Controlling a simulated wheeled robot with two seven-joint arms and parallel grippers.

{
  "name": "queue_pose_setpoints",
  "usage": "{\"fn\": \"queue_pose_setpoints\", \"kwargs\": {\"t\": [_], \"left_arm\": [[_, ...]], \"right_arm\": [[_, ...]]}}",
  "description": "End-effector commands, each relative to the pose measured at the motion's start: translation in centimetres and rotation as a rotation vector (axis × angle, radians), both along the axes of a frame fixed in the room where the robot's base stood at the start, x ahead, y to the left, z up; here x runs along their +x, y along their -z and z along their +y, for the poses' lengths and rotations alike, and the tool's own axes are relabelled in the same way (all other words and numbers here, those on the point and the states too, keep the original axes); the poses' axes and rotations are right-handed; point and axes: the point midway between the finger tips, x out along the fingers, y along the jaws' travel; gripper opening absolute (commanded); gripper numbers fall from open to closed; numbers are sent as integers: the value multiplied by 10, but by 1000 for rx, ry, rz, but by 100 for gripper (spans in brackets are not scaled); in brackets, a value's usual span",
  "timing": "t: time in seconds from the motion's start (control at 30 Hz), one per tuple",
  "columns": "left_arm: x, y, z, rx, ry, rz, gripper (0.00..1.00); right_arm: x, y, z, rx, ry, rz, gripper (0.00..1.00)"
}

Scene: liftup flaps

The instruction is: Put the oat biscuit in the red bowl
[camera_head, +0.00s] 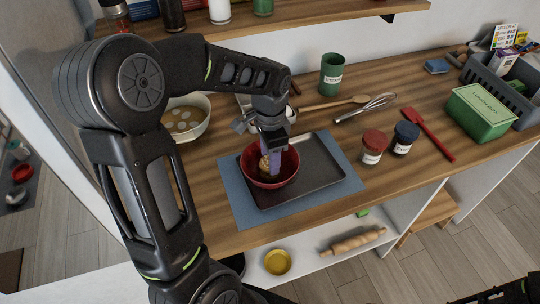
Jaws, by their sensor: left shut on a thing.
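The red bowl (284,173) stands on the dark baking tray (318,174), at its left side. My left gripper (269,166) points down into the bowl. It is shut on the oat biscuit (264,166), a small tan piece low inside the bowl's rim. The fingers hide part of the biscuit, and I cannot tell whether it touches the bowl. A part of my right arm may show at the bottom right edge, but its gripper is not visible.
The tray lies on a blue mat (236,197). A cream bowl (187,118) stands behind left. Red-lidded (373,147) and blue-lidded (404,138) jars, a red spatula (430,134) and a green box (479,112) are to the right. A whisk (367,107) lies behind.

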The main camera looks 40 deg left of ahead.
Motion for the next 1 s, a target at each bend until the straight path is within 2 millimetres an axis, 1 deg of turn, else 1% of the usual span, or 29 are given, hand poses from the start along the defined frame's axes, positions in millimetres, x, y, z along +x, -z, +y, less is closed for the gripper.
{"fn": "queue_pose_setpoints", "kwargs": {"t": [0.03, 0.07, 0.33, 0.9, 1.0], "left_arm": [[0, 0, 0, 0, 0, 0, 48], [0, 0, 0, 0, 0, 0, 51], [0, 0, 0, 0, 0, 0, 73], [0, 0, 0, 0, 0, 0, 73], [0, -5, 0, -1, 0, -1, 73]], "right_arm": [[0, 0, 0, 0, 0, 0, 36], [0, 0, 0, 0, 0, 0, 36], [0, 0, 0, 0, 0, 0, 36], [0, 0, 0, 0, 0, 0, 36], [0, -4, 0, -1, 0, 0, 36]]}}
